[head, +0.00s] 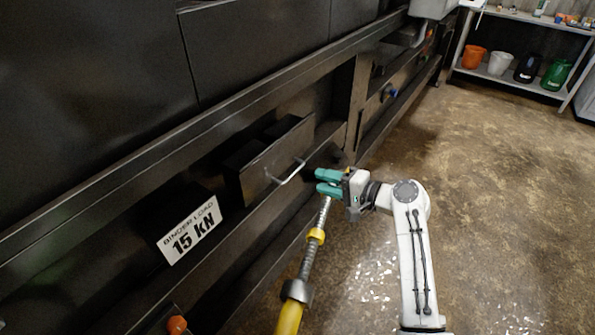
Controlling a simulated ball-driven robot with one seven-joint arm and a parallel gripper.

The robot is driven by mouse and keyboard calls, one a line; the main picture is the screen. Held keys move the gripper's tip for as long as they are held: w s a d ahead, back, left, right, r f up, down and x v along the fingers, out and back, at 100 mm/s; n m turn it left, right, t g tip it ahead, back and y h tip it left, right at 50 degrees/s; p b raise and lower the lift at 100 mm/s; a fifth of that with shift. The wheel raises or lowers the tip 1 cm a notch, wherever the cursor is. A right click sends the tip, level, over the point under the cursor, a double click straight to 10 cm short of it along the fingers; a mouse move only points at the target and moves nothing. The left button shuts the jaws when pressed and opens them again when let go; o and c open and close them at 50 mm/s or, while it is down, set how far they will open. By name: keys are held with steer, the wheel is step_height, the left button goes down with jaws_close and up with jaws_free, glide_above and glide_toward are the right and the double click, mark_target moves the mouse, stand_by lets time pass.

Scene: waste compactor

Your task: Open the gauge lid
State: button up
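The gauge lid appears to be the dark flat panel (277,160) on the front of a box on the machine's side, with a pale bar handle (289,174) on its face. The panel looks shut; its edges are hard to tell against the dark machine. My gripper (318,181) has teal fingers that point left toward the handle. The fingers are apart with a narrow gap and nothing shows between them. They are a little to the right of the handle and do not appear to touch it.
A threaded rod with yellow parts (316,236) rises just below my gripper. A white "BINDER LOAD 15 KN" sign (187,232) is left of the panel, and an orange knob (177,325) is below. Shelves with buckets (499,63) stand far right. The floor (500,200) at right is clear.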

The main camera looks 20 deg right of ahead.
mark_target(295, 173)
steer(key=x, duration=0.8)
steer(key=shift+w+a+f+b, duration=0.1)
steer(key=shift+w+a+b, duration=0.1)
steer(key=shift+b, duration=0.1)
jaws_close()
stand_by(1.1)
